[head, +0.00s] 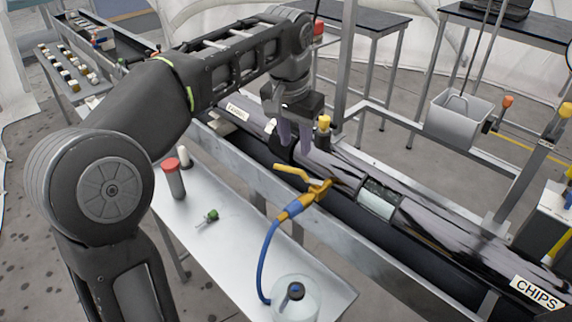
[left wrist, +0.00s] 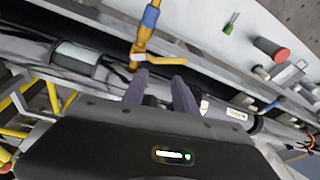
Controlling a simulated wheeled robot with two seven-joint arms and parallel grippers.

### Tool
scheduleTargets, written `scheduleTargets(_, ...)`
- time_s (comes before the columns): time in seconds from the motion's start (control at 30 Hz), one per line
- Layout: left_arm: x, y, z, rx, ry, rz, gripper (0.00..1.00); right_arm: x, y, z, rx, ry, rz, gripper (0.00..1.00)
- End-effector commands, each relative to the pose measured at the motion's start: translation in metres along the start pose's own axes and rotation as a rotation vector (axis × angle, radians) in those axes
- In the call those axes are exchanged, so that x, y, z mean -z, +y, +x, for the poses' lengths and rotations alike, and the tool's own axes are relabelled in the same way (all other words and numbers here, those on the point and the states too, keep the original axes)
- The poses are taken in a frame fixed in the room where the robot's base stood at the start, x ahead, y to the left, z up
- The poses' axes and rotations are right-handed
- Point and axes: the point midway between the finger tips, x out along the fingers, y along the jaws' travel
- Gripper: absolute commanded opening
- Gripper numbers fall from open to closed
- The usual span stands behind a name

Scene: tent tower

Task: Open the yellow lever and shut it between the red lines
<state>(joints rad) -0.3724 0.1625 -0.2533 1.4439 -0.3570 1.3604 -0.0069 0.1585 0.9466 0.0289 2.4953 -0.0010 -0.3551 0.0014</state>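The yellow lever (head: 292,171) sits on a yellow valve (head: 318,188) at the side of the long dark pipe, with a blue hose fitting below it. The yellow valve also shows in the left wrist view (left wrist: 139,47), just beyond the fingertips. My left gripper (head: 295,147) points down over the pipe, just above and behind the lever in the head view. Its two fingers are apart with nothing between them, as the left wrist view (left wrist: 160,77) also shows. I cannot make out the red lines. My right gripper is not in view.
A blue hose (head: 265,255) runs to a clear jug (head: 296,300) on the metal shelf (head: 235,250). A yellow-topped post (head: 323,125) rises close to the gripper. A grey bin (head: 460,112) hangs right.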

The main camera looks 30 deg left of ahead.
Motion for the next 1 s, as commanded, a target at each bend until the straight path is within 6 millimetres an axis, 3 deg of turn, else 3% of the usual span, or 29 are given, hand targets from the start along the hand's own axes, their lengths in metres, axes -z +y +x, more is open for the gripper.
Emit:
scheduleTargets(0.4, -0.007, -0.023, -0.001, 0.013, -0.02, -1.18, 0.34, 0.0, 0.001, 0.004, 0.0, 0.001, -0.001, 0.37)
scheduleTargets(0.6, -0.009, -0.023, -0.003, 0.019, -0.027, -1.614, 0.34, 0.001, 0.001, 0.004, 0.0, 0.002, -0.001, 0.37)
scheduleTargets(0.8, -0.01, -0.023, -0.002, 0.024, -0.028, -1.798, 0.34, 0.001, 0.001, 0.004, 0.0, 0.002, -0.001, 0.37)
scheduleTargets(1.0, -0.01, -0.023, -0.002, 0.025, -0.028, -1.812, 0.34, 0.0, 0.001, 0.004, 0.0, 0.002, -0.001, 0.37)
